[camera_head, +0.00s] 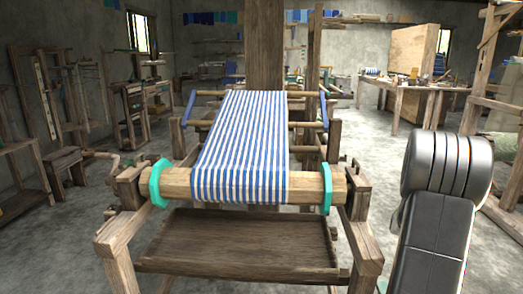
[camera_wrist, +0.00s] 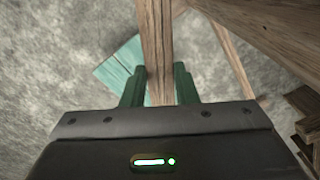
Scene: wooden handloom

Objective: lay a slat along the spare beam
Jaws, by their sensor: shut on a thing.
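In the wrist view, my gripper (camera_wrist: 160,84) has its two green fingers on either side of a brown wooden slat (camera_wrist: 156,40). The fingers are shut on it. The slat runs from between them up past the top of the picture, so its far end is out of view. Its near end is hidden by the gripper body. My gripper and the slat do not show in the head view. I cannot tell which piece is the spare beam.
A teal board (camera_wrist: 118,70) lies beyond the fingers in the wrist view. Other timbers (camera_wrist: 275,40) cross at upper right. The loom's front roller (camera_head: 250,186) carries blue-and-white striped cloth (camera_head: 242,140), with a wooden tray (camera_head: 240,240) below.

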